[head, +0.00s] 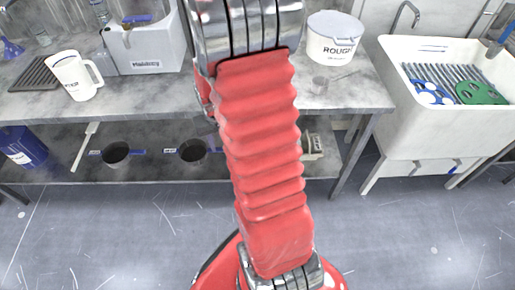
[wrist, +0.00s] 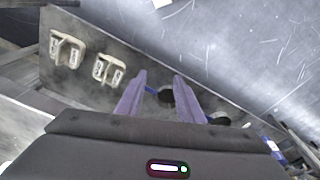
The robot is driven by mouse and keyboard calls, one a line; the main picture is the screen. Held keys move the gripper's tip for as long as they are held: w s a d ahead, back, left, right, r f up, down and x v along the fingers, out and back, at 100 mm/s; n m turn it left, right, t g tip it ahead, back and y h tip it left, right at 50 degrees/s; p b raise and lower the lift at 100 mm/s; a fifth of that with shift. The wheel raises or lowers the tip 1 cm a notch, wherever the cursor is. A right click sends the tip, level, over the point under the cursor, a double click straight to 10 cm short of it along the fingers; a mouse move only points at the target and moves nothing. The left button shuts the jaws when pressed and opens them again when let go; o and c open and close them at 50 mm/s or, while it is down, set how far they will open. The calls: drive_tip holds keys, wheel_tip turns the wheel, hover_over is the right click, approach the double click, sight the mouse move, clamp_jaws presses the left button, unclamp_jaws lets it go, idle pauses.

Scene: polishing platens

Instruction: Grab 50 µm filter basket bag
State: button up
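I cannot read a 50 µm mark on anything, so I cannot tell which thing is that filter basket bag. Two dark round baskets or pots, left (head: 116,154) and right (head: 192,152), stand on the lower shelf with blue labels beside them. In the wrist view, dark round shapes (wrist: 167,98) show between and beyond my fingers, partly hidden. Two cream items with small labels, one (wrist: 66,48) and another (wrist: 109,69), lie left of my fingers; one cream item (head: 314,146) shows behind my arm. My gripper (wrist: 159,76) is open and empty above the shelf.
A white jug (head: 75,78), a grey-white box (head: 146,46) and a bucket marked ROUGH (head: 333,40) stand on the bench top (head: 190,97). The lower shelf (head: 60,172) also holds a blue container (head: 22,146). A white sink (head: 435,125) stands right; the floor is clear.

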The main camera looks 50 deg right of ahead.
drive_tip(key=w+d+f+m+t+h, duration=0.2)
drive_tip(key=d+f, duration=0.9)
drive_tip(key=f, duration=0.2)
drive_tip(key=w+d+f+m+t+h, duration=0.1)
drive_tip(key=w+d+f+t+h, duration=0.15)
drive_tip(key=d+f, duration=0.95)
drive_tip(key=s+d+f+m+t+h, duration=0.1)
drive_tip(key=s+d+f+t+h, duration=0.1)
drive_tip(key=f, duration=0.3)
drive_tip(key=s+d+f+m+t+h, duration=0.1)
drive_tip(key=s+d+f+t+h, duration=0.1)
drive_tip(key=f, duration=0.4)
drive_tip(key=shift+s+m, duration=0.2)
drive_tip(key=shift+m, duration=0.1)
drive_tip(key=shift+w, duration=0.1)
drive_tip(key=shift+x, duration=4.25)
drive_tip(key=shift+d, duration=0.1)
